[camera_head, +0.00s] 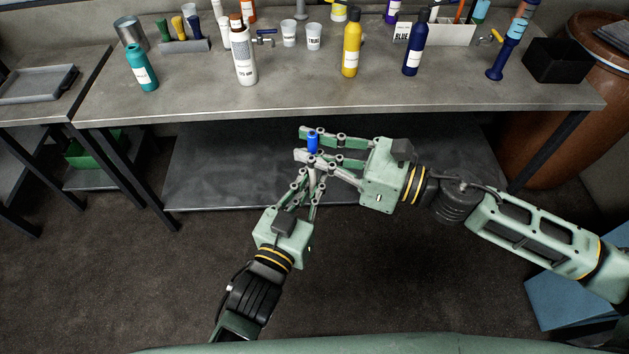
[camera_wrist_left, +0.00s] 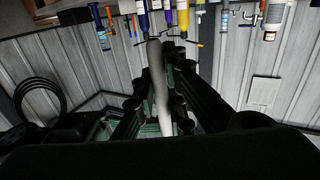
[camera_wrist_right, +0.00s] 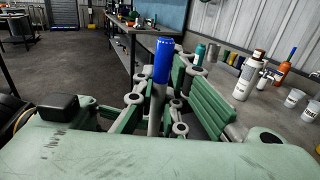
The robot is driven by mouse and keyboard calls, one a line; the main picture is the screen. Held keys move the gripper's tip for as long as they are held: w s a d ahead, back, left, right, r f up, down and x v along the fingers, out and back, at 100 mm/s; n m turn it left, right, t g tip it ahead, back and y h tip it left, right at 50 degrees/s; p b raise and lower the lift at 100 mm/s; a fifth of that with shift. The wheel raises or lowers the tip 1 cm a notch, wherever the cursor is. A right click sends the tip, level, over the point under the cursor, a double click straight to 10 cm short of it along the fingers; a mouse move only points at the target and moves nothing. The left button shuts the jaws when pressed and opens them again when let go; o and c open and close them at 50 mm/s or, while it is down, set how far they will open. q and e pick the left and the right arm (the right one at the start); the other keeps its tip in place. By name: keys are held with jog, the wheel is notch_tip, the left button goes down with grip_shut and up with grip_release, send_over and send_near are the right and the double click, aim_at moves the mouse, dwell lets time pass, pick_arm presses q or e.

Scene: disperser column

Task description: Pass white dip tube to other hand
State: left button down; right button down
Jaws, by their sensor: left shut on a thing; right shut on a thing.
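The white dip tube (camera_head: 312,184) stands roughly upright in front of the bench, with a blue end (camera_head: 312,145) on top. My left gripper (camera_head: 311,168) comes from below and is shut on the tube. My right gripper (camera_head: 309,148) comes from the right and is shut on it near the blue end. In the left wrist view the white tube (camera_wrist_left: 159,85) runs up between my left fingers. In the right wrist view the blue end (camera_wrist_right: 163,60) rises above my right fingers, with the greyish tube (camera_wrist_right: 155,112) below it. The fingers partly hide the tube.
The grey bench (camera_head: 200,95) behind holds a teal bottle (camera_head: 142,68), a white bottle (camera_head: 243,58), a yellow bottle (camera_head: 351,52), a dark blue bottle (camera_head: 415,48) and a black bin (camera_head: 556,62). A lower shelf (camera_head: 230,180) lies behind the grippers. Open floor surrounds my left arm.

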pick_arm(q)
jog(key=shift+d, duration=0.1)
pick_arm(e)
jog(key=c, duration=1.7)
grip_release()
jog(key=shift+d, duration=0.15)
